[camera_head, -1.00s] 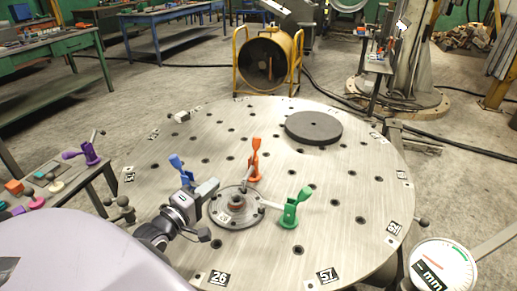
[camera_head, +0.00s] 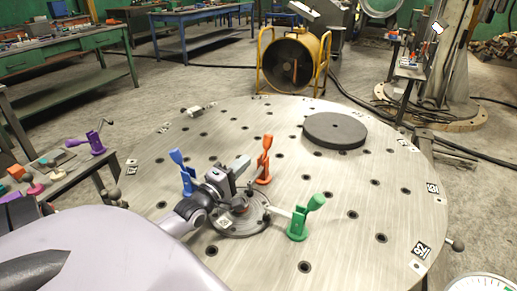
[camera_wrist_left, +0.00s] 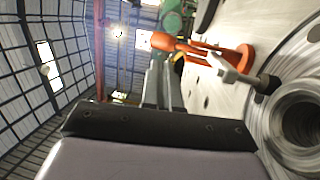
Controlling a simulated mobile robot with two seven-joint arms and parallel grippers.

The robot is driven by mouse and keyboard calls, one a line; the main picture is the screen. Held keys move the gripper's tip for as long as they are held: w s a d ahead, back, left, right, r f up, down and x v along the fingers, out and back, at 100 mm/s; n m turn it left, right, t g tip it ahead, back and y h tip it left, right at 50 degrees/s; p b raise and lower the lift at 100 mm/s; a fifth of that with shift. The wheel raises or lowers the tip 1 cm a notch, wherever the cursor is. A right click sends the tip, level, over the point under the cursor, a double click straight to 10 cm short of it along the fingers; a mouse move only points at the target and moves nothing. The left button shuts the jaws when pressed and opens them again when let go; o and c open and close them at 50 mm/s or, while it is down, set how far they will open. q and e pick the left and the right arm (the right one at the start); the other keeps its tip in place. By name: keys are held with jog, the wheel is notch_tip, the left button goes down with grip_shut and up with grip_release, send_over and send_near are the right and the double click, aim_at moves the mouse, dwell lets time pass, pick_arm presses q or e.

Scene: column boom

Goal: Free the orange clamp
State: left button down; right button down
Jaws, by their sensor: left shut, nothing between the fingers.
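The orange clamp (camera_head: 264,162) stands on the round table behind the metal flange (camera_head: 240,218), its handle upright. In the left wrist view the orange clamp (camera_wrist_left: 215,50) shows a grey bar with a dark tip reaching to the flange (camera_wrist_left: 298,125). My left gripper (camera_head: 240,165) is shut and empty, just left of the orange clamp and above the flange's back edge. Its fingers (camera_wrist_left: 162,85) also show in the left wrist view, apart from the orange handle. My right gripper is not in view.
A blue clamp (camera_head: 184,172) stands close behind my left wrist. A green clamp (camera_head: 301,218) stands right of the flange, its bar reaching toward it. A dark disc (camera_head: 335,131) lies at the back of the table (camera_head: 370,205). A purple clamp (camera_head: 92,140) is on the left side bench.

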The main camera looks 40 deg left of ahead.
aim_at(265, 142)
pick_arm(q)
jog(key=w, duration=0.4)
jog(key=w+r, duration=0.1)
jog(key=w, duration=0.2)
jog(key=shift+a, duration=0.4)
jog(key=shift+w, duration=0.25)
jog(key=shift+w+r, duration=0.1)
